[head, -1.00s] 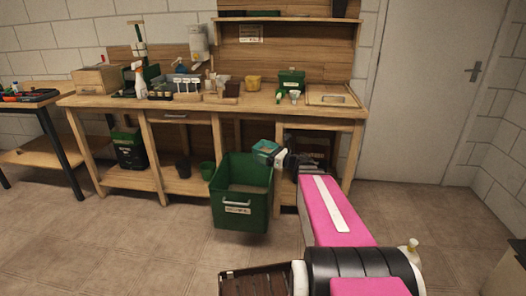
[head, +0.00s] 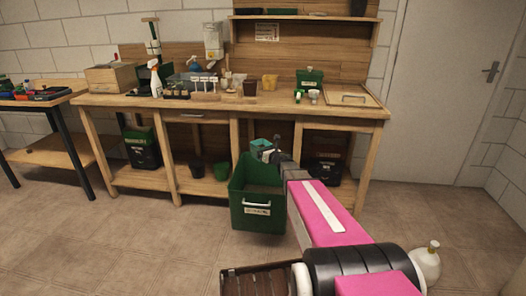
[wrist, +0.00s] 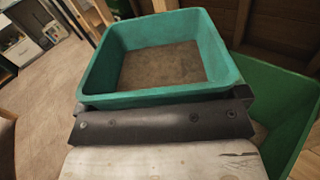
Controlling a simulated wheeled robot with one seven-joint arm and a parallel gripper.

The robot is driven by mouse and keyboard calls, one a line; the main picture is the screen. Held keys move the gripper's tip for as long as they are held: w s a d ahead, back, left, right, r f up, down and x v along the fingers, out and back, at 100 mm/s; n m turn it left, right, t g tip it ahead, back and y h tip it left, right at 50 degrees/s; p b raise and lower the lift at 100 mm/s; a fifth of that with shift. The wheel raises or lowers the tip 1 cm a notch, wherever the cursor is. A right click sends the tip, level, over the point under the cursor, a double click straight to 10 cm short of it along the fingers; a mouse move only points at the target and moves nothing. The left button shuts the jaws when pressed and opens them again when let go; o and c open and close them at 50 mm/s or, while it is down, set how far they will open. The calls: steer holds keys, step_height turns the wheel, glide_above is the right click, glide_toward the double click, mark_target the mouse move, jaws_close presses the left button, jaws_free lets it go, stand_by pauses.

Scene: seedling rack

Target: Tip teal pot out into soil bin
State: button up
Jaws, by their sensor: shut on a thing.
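The teal pot (head: 262,145) is held in my gripper (head: 272,156) above the back part of the soil bin. In the wrist view the square teal pot (wrist: 215,62) fills the upper middle, with brown soil in its bottom, and my gripper (wrist: 165,112) is shut on its near wall. The pot looks roughly upright, perhaps slightly tilted. The soil bin (head: 256,216) is a green box with a white label and handle on the floor before the bench. Its green wall (wrist: 280,95) shows at the right of the wrist view. My arm hides part of the bin's right side.
A wooden workbench (head: 190,101) with several bottles, pots and tools on top stands behind the bin. The floor (head: 130,240) left of the bin is clear.

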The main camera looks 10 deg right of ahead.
steer(key=m, duration=0.6)
steer(key=shift+f+m, duration=0.25)
steer(key=shift+m, duration=0.05)
steer(key=m, duration=0.5)
steer(key=shift+f, duration=0.25)
steer(key=m, duration=0.3)
steer(key=f+m, duration=0.1)
steer(key=m, duration=0.6)
steer(key=f+m, duration=0.1)
steer(key=m, duration=0.2)
